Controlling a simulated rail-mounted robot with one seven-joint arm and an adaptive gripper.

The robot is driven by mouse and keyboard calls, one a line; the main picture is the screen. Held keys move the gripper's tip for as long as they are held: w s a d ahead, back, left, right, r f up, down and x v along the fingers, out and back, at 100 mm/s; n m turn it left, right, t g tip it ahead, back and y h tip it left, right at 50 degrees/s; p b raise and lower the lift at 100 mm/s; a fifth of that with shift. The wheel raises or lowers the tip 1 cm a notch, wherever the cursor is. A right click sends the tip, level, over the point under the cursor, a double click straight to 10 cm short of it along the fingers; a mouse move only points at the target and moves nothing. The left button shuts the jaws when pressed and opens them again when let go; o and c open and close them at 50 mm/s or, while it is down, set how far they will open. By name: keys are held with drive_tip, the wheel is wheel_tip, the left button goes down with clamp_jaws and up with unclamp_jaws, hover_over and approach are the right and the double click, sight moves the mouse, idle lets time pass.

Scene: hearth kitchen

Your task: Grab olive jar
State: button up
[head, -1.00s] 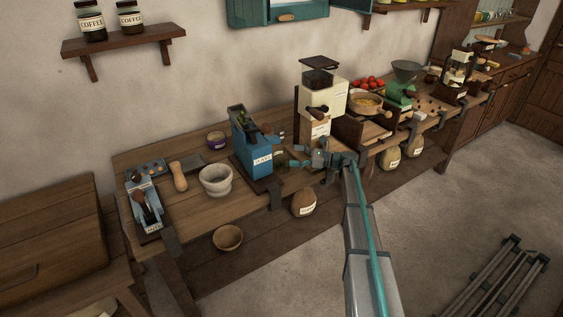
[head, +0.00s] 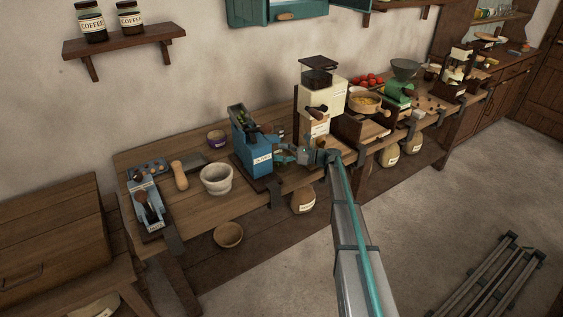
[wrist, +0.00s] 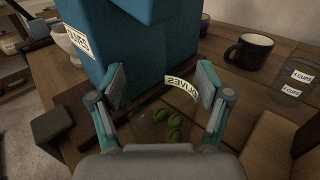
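The olive jar (wrist: 182,89) is clear glass with a white label reading OLIVES and a few green olives inside. It stands on the wooden bench beside the blue olive machine (wrist: 125,40), which carries an olives label too. My gripper (wrist: 162,82) is open, with one finger on each side of the jar. I cannot tell whether either finger touches the glass. In the head view my gripper (head: 285,154) is just right of the blue machine (head: 252,142) and largely hides the jar.
A dark mug (wrist: 249,51) and a clear measuring cup (wrist: 293,80) stand to the right in the wrist view. A white mortar (head: 216,180) stands left of the machine. A tall cream grinder (head: 322,95) stands behind and right of my gripper.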

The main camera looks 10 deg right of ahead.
drive_tip(key=c, duration=0.7)
drive_tip(key=shift+r, duration=0.2)
